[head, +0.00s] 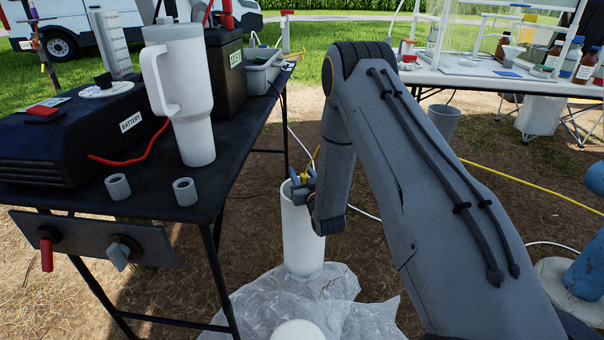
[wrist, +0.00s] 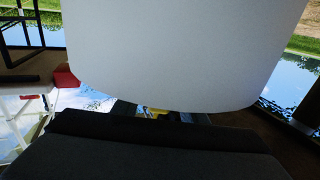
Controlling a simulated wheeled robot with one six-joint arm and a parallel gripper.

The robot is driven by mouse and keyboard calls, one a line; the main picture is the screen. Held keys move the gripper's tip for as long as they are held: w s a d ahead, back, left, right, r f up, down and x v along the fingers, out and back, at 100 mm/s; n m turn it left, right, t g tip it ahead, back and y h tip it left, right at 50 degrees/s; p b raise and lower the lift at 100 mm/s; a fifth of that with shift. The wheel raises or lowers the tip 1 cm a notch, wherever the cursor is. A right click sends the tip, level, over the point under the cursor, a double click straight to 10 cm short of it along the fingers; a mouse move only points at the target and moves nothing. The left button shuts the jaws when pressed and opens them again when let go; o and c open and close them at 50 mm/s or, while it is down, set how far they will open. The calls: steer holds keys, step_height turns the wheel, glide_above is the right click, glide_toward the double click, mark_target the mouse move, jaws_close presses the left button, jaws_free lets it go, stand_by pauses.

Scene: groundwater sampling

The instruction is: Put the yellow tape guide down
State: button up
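A small yellow piece (head: 314,158), which looks like the yellow tape guide, shows at the top of the white standing pipe (head: 301,235) in the head view. My gripper (head: 301,181) is at the pipe's rim, partly hidden behind my own arm. Small blue parts show beside it. In the wrist view a large pale surface (wrist: 190,50) fills the upper middle, and a bit of yellow (wrist: 153,111) shows just beyond my dark gripper body. The fingertips are mostly hidden, so whether they grip the yellow piece cannot be seen.
A black table (head: 250,115) on the left holds a white tumbler (head: 184,100), a battery box (head: 75,130) and two grey rings. Clear plastic sheeting (head: 340,310) lies around the pipe's foot. A white table (head: 480,77) with bottles stands at the back right. A yellow hose (head: 530,185) crosses the ground.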

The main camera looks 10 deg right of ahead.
steer(key=shift+s+r, duration=0.15)
steer(key=shift+s, duration=0.05)
steer(key=s+p, duration=0.2)
steer(key=s, duration=0.9)
steer(key=shift+s+d+p, duration=0.3)
steer(key=shift+d+p, duration=0.05)
steer(key=shift+d, duration=0.1)
